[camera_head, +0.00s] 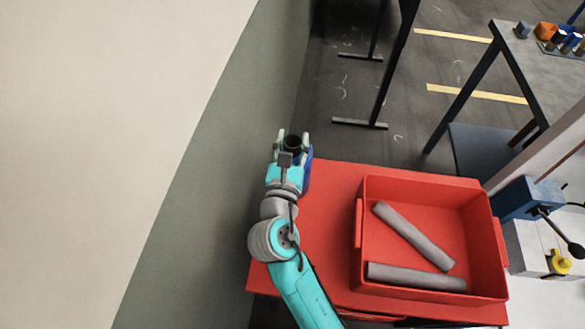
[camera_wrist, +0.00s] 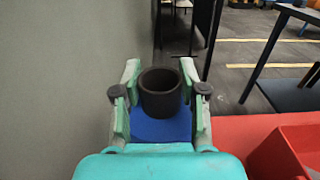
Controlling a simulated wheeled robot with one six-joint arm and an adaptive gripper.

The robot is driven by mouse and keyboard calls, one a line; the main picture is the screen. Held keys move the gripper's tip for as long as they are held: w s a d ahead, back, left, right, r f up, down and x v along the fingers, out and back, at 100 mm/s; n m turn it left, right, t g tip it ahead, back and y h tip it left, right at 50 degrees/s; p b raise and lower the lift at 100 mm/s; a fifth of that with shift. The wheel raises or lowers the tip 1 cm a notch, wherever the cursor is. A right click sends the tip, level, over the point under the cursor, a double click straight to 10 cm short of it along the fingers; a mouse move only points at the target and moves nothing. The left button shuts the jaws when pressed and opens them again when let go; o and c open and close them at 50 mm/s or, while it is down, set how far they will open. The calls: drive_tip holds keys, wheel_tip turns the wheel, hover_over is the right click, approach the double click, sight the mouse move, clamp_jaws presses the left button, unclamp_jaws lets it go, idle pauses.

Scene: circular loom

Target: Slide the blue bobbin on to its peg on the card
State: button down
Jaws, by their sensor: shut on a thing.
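My gripper (camera_head: 292,143) is shut on a dark, hollow cylinder (camera_wrist: 161,93), whose open end faces up between the fingertips. A blue surface (camera_wrist: 160,127) shows just below it between the fingers, and blue also shows beside my gripper in the head view (camera_head: 308,171). I cannot tell whether this blue belongs to the held cylinder or to a separate thing under it. A dark card-like holder (camera_head: 549,47) with several small blue and dark cylinders (camera_head: 571,42) lies on the far table at the top right. Its pegs are too small to make out.
A red table (camera_head: 330,230) carries a red bin (camera_head: 362,240) with two grey rolls (camera_head: 415,236). A grey-green wall (camera_head: 215,170) stands close on the left. The far table (camera_head: 520,60) has dark legs, and orange boxes (camera_head: 546,30) stand on it. Open floor lies between the tables.

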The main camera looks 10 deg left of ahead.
drive_tip(key=shift+r, duration=0.75)
wheel_tip(320, 180, up, 18)
idle(1.4)
idle(0.5)
